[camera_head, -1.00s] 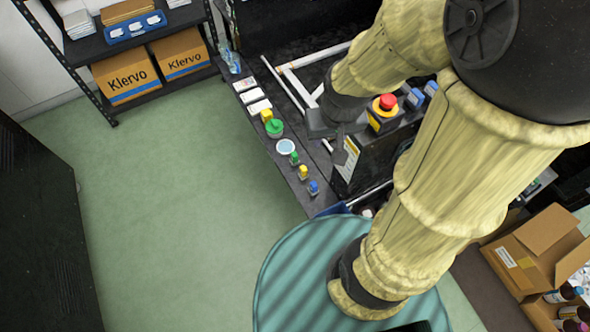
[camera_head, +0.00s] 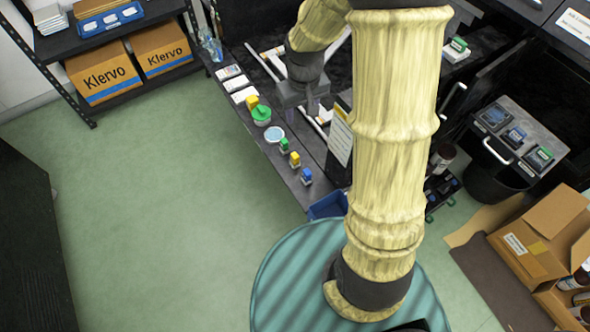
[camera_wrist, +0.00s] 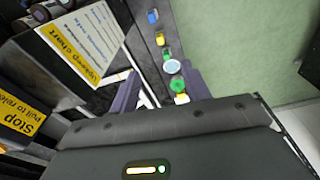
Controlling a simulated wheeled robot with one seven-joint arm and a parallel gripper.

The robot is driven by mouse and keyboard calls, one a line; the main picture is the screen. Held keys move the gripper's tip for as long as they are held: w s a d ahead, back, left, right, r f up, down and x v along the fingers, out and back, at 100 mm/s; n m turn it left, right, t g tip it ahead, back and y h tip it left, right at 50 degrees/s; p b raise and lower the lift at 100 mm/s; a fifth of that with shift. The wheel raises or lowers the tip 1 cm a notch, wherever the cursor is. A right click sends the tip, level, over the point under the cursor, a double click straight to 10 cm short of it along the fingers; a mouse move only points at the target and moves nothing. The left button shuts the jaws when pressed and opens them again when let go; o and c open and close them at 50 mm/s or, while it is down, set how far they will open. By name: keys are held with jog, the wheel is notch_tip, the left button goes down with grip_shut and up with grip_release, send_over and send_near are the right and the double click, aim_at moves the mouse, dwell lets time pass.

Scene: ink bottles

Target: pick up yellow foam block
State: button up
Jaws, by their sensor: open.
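A small yellow block (camera_head: 252,101), which looks like the foam block, sits on the dark bench top beside a green object (camera_head: 261,115). In the wrist view the yellow block (camera_wrist: 181,99) is partly hidden by the near edge of my gripper's body, just below the green object (camera_wrist: 177,86). My gripper (camera_head: 297,109) is open and empty, above the bench and to the right of the yellow block in the head view. In the wrist view the block lies between the two fingers (camera_wrist: 160,82), nearer the right one.
A pale blue round dish (camera_head: 274,134) and small green, yellow and blue bottles (camera_head: 294,159) line the bench edge. White packs (camera_head: 236,84) lie beyond the block. A yellow-headed sign (camera_wrist: 82,42) stands close to the left finger. Green floor is clear at left.

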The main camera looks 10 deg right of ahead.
jog(key=n+g+b, duration=0.1)
jog(key=n+b, duration=0.1)
jog(key=b, duration=0.8)
send_over(294, 154)
notch_tip(294, 154, down, 18)
jog(key=shift+a+r, duration=0.1)
jog(key=shift+a, duration=0.05)
notch_tip(294, 154, down, 12)
jog(key=shift+s+r+b, duration=0.1)
jog(key=shift+b, duration=1.1)
jog(key=shift+f, duration=0.25)
